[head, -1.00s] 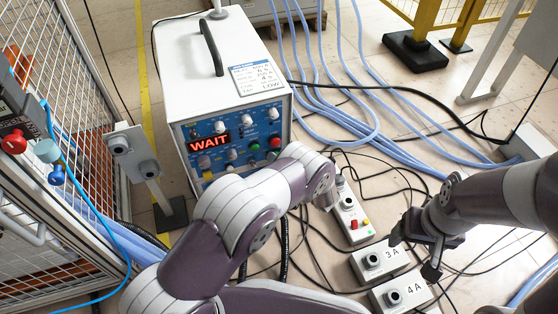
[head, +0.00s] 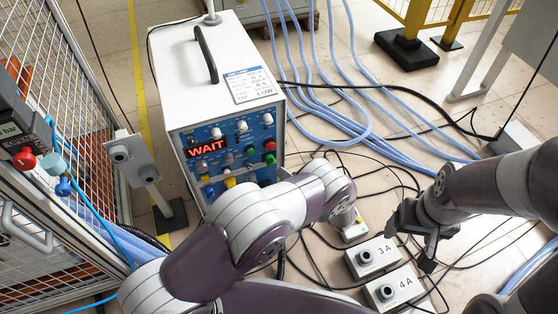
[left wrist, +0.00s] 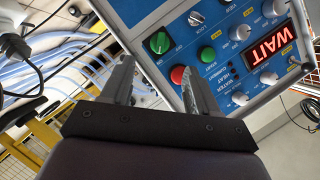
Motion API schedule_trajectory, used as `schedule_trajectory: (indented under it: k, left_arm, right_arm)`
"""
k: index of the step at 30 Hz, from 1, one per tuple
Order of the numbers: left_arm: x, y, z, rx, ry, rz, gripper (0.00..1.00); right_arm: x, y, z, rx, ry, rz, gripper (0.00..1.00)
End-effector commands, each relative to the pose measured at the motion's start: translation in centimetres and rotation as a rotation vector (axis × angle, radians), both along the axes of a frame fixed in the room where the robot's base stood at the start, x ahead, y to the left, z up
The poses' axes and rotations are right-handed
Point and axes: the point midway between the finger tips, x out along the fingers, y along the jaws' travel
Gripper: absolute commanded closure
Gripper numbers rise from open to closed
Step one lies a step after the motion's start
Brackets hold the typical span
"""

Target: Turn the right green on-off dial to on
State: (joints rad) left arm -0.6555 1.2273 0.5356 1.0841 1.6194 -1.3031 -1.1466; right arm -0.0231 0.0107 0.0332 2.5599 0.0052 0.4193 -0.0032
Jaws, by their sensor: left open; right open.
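The green on-off dial (head: 270,159) is at the lower right of the blue front panel of a white heater cabinet (head: 185,70). In the left wrist view the green dial (left wrist: 158,42) has a pale mark across its face and lies just beyond the gap between my fingertips. My left gripper (left wrist: 155,68) is open and empty, facing the panel, apart from the dial as far as I can tell. In the head view my left forearm hides that gripper. My right gripper (head: 409,244) is open and empty above the floor at the right.
A red button (left wrist: 177,74) and a green button (left wrist: 207,53) sit close to the dial. The lit WAIT display (head: 207,146) is further left. Boxes 3A (head: 372,257) and 4A (head: 392,289) lie near my right gripper. Blue hoses (head: 335,125) cross the floor.

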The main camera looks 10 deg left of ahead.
Motion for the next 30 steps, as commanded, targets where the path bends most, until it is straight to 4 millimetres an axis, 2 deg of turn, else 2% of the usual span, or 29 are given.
schedule_trajectory:
  k: [1,7,25,28,30]
  left_arm:
    - [-0.7,-0.9,0.8,0.0,0.001,-0.005,0.4]
    - [-2.2,-2.8,1.1,0.0,-0.001,0.0,0.4]
    - [-2.4,-2.9,0.9,-0.021,-0.018,0.006,0.4]
    - [-1.7,-4.6,-1.6,-0.192,-0.028,-0.052,0.4]
    - [-2.2,-6.6,-4.6,-0.35,0.051,-0.165,0.4]
  right_arm:
    - [0.0,0.0,1.0,0.0,0.0,0.0,0.24]
    - [0.0,0.0,1.6,0.0,0.0,0.0,0.24]
    - [0.0,0.0,1.5,0.0,0.001,0.0,0.24]
    - [0.0,0.0,1.5,0.0,0.0,0.0,0.24]
    - [0.0,0.0,1.5,0.0,0.0,0.0,0.24]
